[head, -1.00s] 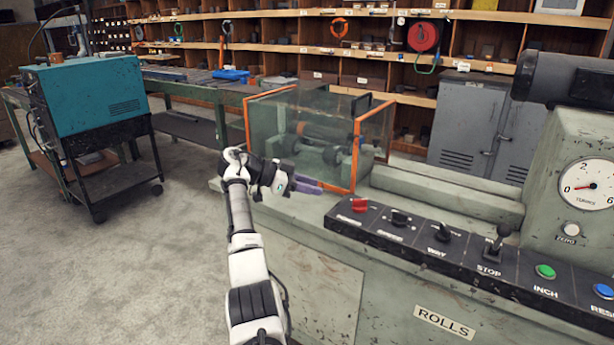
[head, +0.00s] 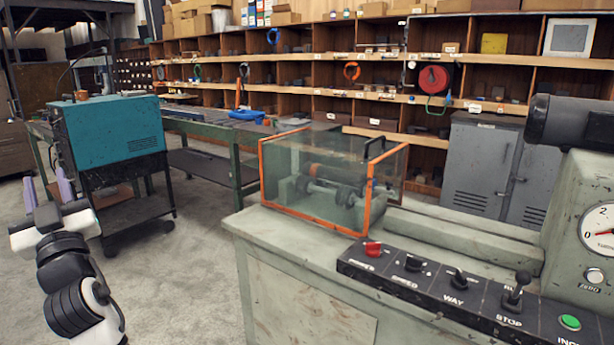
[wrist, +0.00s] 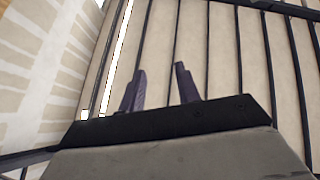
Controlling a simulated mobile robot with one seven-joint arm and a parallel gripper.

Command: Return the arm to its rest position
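My gripper (head: 46,192) is at the lower left of the head view, raised with its two purple fingers pointing up. The fingers stand apart with nothing between them. In the wrist view my gripper (wrist: 158,85) also shows open and empty, against a pale ribbed ceiling or wall. My arm is folded close at the left, over the floor and clear of the machine. Most of the arm is outside the view.
A green machine bench (head: 305,315) with a control panel (head: 450,287) stands to the right. A clear orange-edged guard box (head: 330,180) sits on it. A teal unit (head: 112,135) on a black cart stands behind my gripper. Grey floor (head: 190,280) between them is free.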

